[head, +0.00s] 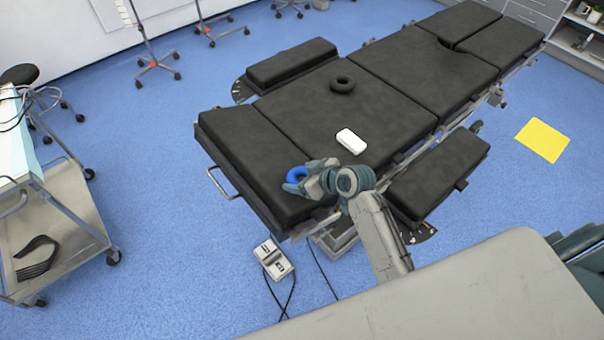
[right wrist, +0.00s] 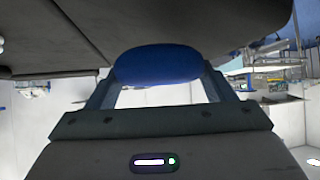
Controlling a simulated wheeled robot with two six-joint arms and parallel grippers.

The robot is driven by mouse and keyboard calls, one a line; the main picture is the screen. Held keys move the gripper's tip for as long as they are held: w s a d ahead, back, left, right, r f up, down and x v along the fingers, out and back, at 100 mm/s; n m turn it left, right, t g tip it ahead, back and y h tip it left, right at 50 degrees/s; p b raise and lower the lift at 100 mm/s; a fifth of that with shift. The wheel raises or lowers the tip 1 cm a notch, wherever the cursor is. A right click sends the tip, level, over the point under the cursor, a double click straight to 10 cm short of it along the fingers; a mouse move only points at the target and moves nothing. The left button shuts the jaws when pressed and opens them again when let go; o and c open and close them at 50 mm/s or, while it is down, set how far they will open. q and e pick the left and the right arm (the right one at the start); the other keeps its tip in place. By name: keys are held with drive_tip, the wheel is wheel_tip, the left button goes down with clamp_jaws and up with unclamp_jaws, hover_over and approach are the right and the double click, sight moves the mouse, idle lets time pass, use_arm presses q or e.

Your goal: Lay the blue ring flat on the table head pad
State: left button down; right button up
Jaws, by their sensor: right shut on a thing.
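The blue ring (head: 296,175) is held in my right gripper (head: 300,182), over the black table head pad (head: 238,150) at the near left end of the operating table. In the right wrist view the blue ring (right wrist: 158,64) sits between the two fingers of my right gripper (right wrist: 158,85), with dark padding filling the top of the picture. The fingers hide part of the ring. Whether the ring touches the pad is not clear. My left gripper is not in view.
A black ring (head: 342,84) and a white block (head: 351,141) lie on the middle pad (head: 300,110) of the table. Side pads stand along both long edges. A cart (head: 60,220) is at left. A foot pedal (head: 273,258) lies on the floor. Most of the head pad is clear.

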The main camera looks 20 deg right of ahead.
drive_tip(key=shift+f, duration=0.3)
drive_tip(key=shift+f+b, duration=0.35)
drive_tip(key=shift+f, duration=0.2)
